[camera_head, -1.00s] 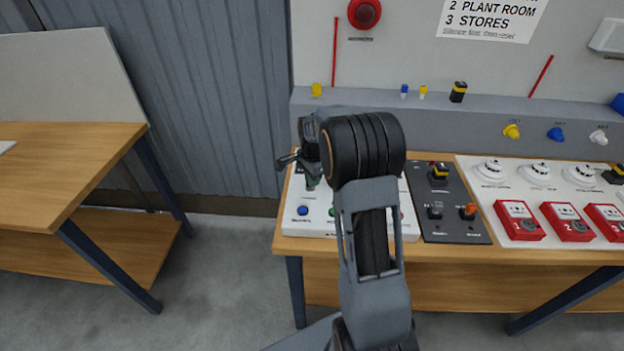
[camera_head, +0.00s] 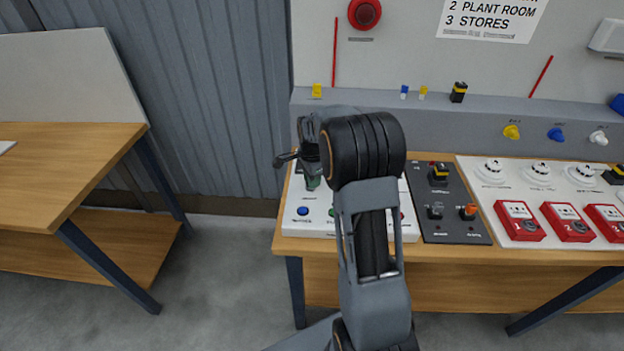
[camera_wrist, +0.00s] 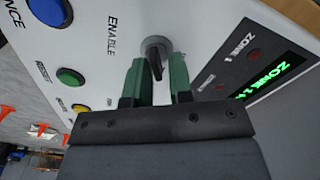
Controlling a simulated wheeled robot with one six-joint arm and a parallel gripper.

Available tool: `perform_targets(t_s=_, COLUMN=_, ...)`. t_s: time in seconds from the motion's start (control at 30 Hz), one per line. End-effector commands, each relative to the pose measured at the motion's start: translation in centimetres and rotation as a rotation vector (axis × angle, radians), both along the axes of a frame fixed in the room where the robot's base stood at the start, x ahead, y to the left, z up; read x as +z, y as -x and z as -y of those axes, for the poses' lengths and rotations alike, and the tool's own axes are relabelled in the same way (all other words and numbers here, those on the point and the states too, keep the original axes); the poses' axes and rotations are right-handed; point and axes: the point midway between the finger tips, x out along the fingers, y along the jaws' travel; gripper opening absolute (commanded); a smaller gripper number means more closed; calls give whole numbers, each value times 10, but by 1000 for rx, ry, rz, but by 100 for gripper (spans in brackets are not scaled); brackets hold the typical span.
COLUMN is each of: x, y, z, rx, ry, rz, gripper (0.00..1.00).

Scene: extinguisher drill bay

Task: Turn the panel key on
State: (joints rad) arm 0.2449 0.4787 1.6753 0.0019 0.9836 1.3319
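The panel key (camera_wrist: 156,64) is a dark, thin piece standing out of a round grey key switch (camera_wrist: 155,43) beside the word ENABLE in the wrist view. My gripper (camera_wrist: 159,66) has its two green fingers on either side of the key, with a gap still showing between them, so it looks open around the key. The switch sits on a white control panel (camera_wrist: 195,30), which also shows on the bench in the head view (camera_head: 322,224). There my gripper (camera_head: 312,183) is low over the panel's left part, and my arm hides the key.
Blue (camera_wrist: 70,78), green (camera_wrist: 68,105) and yellow (camera_wrist: 79,108) buttons are near the switch. A lit green zone display (camera_wrist: 268,82) is to the right. A dark switch box (camera_head: 450,228) and red call points (camera_head: 519,220) stand to the right on the bench.

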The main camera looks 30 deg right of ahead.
Motion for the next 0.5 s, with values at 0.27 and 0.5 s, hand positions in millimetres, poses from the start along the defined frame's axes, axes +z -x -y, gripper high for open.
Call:
perform_targets(t_s=0.27, x=-1, y=1, z=1, rx=0, ry=0, rz=-3, gripper=32)
perform_targets(t_s=0.5, x=12, y=0, z=1, rx=0, ry=1, rz=-1, gripper=32)
